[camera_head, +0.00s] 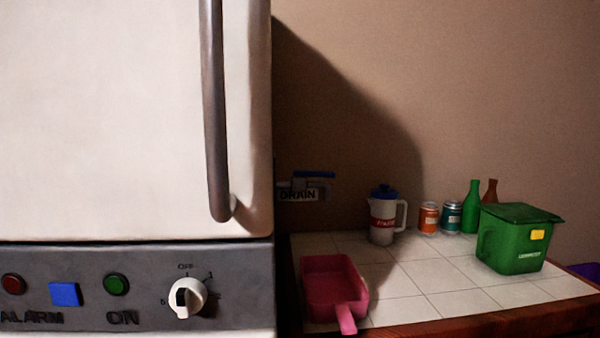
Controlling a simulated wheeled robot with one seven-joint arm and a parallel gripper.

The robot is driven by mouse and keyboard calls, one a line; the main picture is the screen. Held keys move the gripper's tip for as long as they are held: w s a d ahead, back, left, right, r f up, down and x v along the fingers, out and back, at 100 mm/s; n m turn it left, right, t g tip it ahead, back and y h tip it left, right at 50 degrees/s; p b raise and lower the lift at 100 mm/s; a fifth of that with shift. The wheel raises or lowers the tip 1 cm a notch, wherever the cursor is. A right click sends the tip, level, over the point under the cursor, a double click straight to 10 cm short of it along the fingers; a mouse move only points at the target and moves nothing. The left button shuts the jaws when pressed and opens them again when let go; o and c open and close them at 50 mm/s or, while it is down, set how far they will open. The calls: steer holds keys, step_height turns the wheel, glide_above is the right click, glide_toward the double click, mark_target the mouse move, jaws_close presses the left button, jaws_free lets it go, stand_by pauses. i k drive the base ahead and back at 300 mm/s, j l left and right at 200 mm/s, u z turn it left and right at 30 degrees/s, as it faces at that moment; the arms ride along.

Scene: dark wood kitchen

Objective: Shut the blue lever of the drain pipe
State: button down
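The blue lever (314,175) sits on top of the drain pipe (318,187), just right of the large white appliance's edge. It looks roughly horizontal, in line with the short pipe. A "DRAIN" label (297,195) is at the pipe. The pipe's left end is close to the appliance's edge, and I cannot tell whether more of it is hidden there. My gripper is not in the head view.
The white appliance (110,110) with a vertical handle (214,120) fills the left. A control panel (140,285) is below. The tiled counter (440,280) holds a pink pan (332,285), jug (383,225), cans, bottles and a green bin (512,245). The front tiles are clear.

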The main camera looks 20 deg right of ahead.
mark_target(313, 174)
steer(key=i+l+z, duration=0.2)
steer(key=i+l, duration=0.2)
steer(key=l, duration=0.2)
steer(key=i+l+z, duration=0.25)
steer(key=i+l, duration=0.2)
